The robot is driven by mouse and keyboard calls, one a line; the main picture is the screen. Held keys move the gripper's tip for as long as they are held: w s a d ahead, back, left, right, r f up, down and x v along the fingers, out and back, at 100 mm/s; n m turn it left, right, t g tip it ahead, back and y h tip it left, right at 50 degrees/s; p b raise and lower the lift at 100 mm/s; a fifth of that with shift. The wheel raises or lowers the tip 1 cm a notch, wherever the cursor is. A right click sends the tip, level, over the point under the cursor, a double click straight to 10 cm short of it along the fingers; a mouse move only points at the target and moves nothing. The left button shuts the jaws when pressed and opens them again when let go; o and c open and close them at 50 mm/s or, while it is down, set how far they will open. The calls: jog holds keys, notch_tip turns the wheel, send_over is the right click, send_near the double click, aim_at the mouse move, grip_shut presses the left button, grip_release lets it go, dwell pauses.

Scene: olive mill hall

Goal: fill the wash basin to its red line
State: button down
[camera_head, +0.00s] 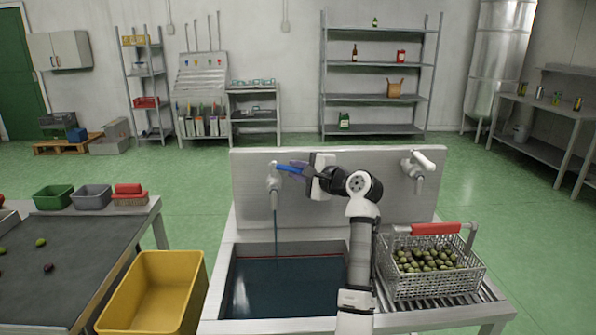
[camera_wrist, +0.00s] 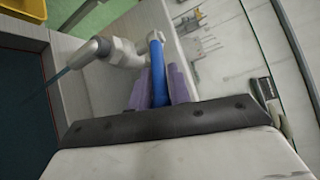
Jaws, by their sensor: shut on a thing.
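The wash basin (camera_head: 232,250) is sunk in the counter in front of me and holds dark blue water (camera_head: 285,290). A thin red line (camera_head: 310,256) shows on its far wall, close to the water surface; I cannot tell the exact gap. The left tap (camera_head: 273,183) runs a thin stream (camera_head: 276,235) into the basin. My gripper (camera_head: 293,168) is shut on this tap's blue lever (camera_head: 285,168). In the wrist view the blue lever (camera_wrist: 156,52) lies between the purple fingers of my gripper (camera_wrist: 158,88), and the tap body (camera_wrist: 118,52) is beside it.
A second tap with a white lever (camera_head: 422,162) is at the right of the backsplash. A wire basket of olives (camera_head: 430,285) with a red handle stands on the right drainboard. A yellow crate (camera_head: 155,290) and a dark sorting table (camera_head: 55,270) are at the left.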

jog(key=shift+s, duration=0.1)
jog(key=m+t+h+p, duration=0.1)
jog(key=p, duration=0.1)
jog(key=s+a+m+t+h+p, duration=0.1)
jog(key=h, duration=0.1)
jog(key=s+m+h+p, duration=0.1)
jog(key=p, duration=0.1)
jog(key=shift+a+r+m+t+h+p, duration=0.25)
jog(key=shift+a+m+t+h+p, duration=0.05)
jog(key=shift+a+m+t+h, duration=0.1)
jog(key=a+m+h, duration=0.1)
jog(key=m+h, duration=0.2)
jog(key=h, duration=0.1)
jog(key=s+a+m+h, duration=0.1)
jog(key=a+m+h, duration=0.1)
jog(key=m+h, duration=0.1)
jog(key=a+m+h+b, duration=0.1)
jog(key=m+h, duration=0.1)
jog(key=h, duration=0.3)
jog(key=shift+s+a+f+m, duration=0.3)
jog(key=shift+s+f+m, duration=0.05)
jog(key=shift+m, duration=0.05)
jog(key=shift+r, duration=0.1)
jog(key=c, duration=1.4)
grip_release()
jog(key=shift+c, duration=0.2)
